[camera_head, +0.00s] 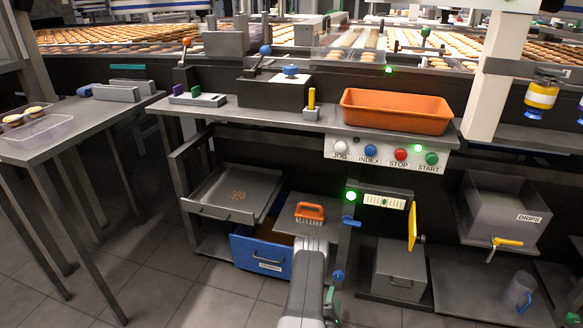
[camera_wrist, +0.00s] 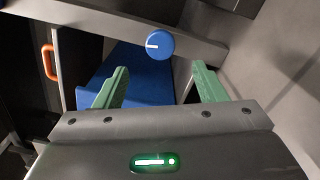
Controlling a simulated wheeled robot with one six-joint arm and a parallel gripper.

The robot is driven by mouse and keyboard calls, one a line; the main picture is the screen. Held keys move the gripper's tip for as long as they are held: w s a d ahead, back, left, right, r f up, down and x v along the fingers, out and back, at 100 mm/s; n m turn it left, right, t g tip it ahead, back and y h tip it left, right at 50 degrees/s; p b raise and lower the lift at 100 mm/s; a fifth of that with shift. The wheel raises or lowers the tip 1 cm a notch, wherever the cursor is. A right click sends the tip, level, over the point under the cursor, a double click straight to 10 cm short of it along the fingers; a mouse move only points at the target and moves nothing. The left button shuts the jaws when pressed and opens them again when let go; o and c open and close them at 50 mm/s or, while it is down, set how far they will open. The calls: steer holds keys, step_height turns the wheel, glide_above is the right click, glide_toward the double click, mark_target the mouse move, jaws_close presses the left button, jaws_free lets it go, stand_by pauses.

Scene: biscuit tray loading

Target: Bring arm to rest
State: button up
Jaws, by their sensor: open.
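My arm (camera_head: 306,285) reaches up from the bottom middle of the head view, low in front of the bench. In the wrist view my gripper (camera_wrist: 160,84) has its two green fingers wide apart with nothing held between them. A blue round knob (camera_wrist: 160,45) with a white mark shows just beyond the fingertips. A blue surface (camera_wrist: 140,85) shows behind and between the fingers. In the head view only a bit of green shows of the gripper, and the rest is hidden by my arm.
A blue drawer (camera_head: 262,256) and an orange-handled brush (camera_head: 309,212) are close to my arm. A pulled-out tray (camera_head: 215,208) with crumbs is to the left. An orange bin (camera_head: 395,111) sits on the bench above the buttons. A jug (camera_head: 518,292) stands at right. Floor (camera_head: 160,296) is clear at left.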

mark_target(338, 278)
steer(key=b+x, duration=0.3)
steer(key=x, duration=0.7)
steer(key=shift+w+d+f, duration=0.1)
steer(key=shift+w+f, duration=0.1)
steer(key=shift+w, duration=0.05)
steer(key=shift+r+m, duration=0.1)
steer(key=shift+m, duration=0.2)
steer(key=m, duration=0.8)
steer(key=shift+m, duration=0.4)
steer(key=m, duration=0.5)
steer(key=shift+m, duration=2.5)
